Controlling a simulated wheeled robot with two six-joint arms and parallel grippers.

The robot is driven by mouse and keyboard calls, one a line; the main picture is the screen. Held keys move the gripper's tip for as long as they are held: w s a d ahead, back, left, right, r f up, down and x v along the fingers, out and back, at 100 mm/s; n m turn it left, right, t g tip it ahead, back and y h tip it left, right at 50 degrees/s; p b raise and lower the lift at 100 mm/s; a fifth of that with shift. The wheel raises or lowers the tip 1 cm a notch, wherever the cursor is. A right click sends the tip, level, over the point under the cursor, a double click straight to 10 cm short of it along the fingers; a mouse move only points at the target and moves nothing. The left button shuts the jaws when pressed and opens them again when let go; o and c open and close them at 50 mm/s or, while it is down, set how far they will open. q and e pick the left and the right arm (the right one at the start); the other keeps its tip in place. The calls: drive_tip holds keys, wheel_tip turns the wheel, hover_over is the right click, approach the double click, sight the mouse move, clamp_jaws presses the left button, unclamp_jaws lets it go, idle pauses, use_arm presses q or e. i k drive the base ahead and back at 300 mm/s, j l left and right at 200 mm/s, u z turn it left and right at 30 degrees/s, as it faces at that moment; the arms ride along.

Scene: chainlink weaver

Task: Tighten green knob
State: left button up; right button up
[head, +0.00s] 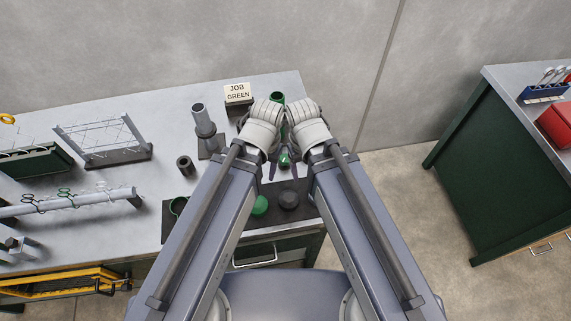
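Green parts show in several places in the head view. A small green piece (284,159) is between my two grippers, partly hidden by them. A green cylinder (277,97) stands just behind them. A round green piece (260,206) lies on a dark mat nearer me. I cannot tell for certain which of these is the green knob. My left gripper (271,160) and my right gripper (298,158) are close together over the bench, on either side of the small green piece.
A "JOB GREEN" sign (238,93) stands at the back of the bench. A grey post fixture (204,128) and a dark cylinder (185,165) are left of my arms. A rack (104,140) is farther left. A dark round piece (288,199) lies on the mat.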

sight(285, 160)
drive_tip(key=k+j+z, duration=0.15)
drive_tip(key=k+j, duration=0.2)
drive_tip(key=l, duration=0.15)
drive_tip(key=k, duration=0.55)
